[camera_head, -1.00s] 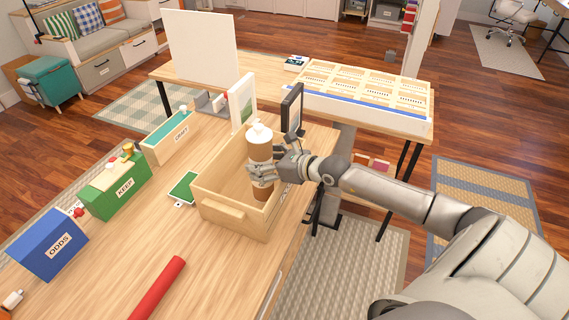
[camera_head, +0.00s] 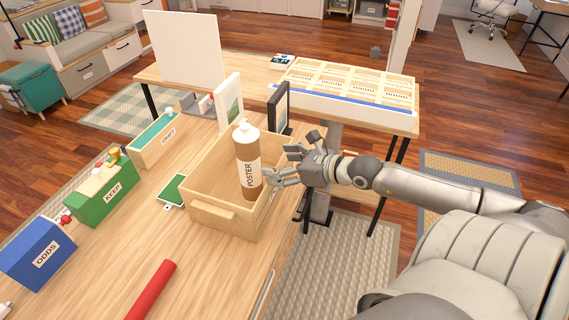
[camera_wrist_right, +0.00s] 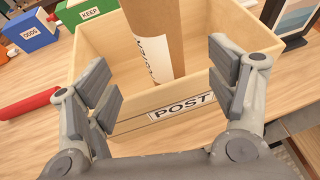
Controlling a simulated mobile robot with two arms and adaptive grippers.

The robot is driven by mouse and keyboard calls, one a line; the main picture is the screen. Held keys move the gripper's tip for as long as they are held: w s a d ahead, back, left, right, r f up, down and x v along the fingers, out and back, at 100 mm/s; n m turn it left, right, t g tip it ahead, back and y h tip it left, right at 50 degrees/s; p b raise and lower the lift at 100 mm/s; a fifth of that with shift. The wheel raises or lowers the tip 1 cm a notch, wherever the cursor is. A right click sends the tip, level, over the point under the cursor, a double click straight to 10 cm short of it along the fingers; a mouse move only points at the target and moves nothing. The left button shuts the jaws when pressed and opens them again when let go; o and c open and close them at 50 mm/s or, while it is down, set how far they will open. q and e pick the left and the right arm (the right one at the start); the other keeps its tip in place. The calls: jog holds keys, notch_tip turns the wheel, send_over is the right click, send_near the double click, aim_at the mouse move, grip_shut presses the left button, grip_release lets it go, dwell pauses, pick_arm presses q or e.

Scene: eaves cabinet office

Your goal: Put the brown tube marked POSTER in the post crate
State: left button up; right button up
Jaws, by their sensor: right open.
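The brown tube marked POSTER (camera_head: 247,168), with a white cap and a white label, stands nearly upright inside the wooden post crate (camera_head: 213,217), leaning a little. It also shows in the right wrist view (camera_wrist_right: 158,35), with its lower end inside the crate, whose front wall reads POST (camera_wrist_right: 140,123). My right gripper (camera_head: 283,166) is open and empty at the crate's right side, next to the tube. In the right wrist view its fingers (camera_wrist_right: 158,92) are spread wide, with the tube beyond them. My left gripper is not in view.
A red tube (camera_head: 151,290) lies on the desk in front of the crate. A green KEEP box (camera_head: 104,197), a blue ODDS box (camera_head: 38,253) and a CRAFT box (camera_head: 158,143) stand to the left. Picture frames (camera_head: 228,100) stand behind the crate.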

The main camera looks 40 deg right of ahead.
jog(key=shift+s+r, duration=0.2)
jog(key=shift+s, duration=0.15)
jog(key=shift+d, duration=0.1)
jog(key=s+d+f+m+g+h, duration=0.1)
jog(key=s+d+f+m+h, duration=0.2)
jog(key=f+m, duration=0.65)
jog(key=s+d+f+m+g+h, duration=0.1)
jog(key=s+d+f+m, duration=0.35)
jog(key=f, duration=0.85)
jog(key=s+d+f+m+g+h, duration=0.15)
jog(key=s+f+m, duration=0.35)
jog(key=f+m, duration=0.5)
jog(key=s+a+f+m+g, duration=0.4)
jog(key=s+a+f+m, duration=0.2)
jog(key=s+a+f, duration=0.5)
jog(key=s+a+f+m+g+y, duration=0.1)
jog(key=s+a+f+m+g, duration=0.3)
jog(key=s+a+f+m, duration=0.3)
jog(key=s+a+f, duration=0.4)
jog(key=s+f, duration=0.1)
jog(key=s, duration=0.5)
jog(key=shift+s+a+f, duration=0.2)
jog(key=shift+s+f, duration=0.1)
jog(key=shift+s, duration=0.05)
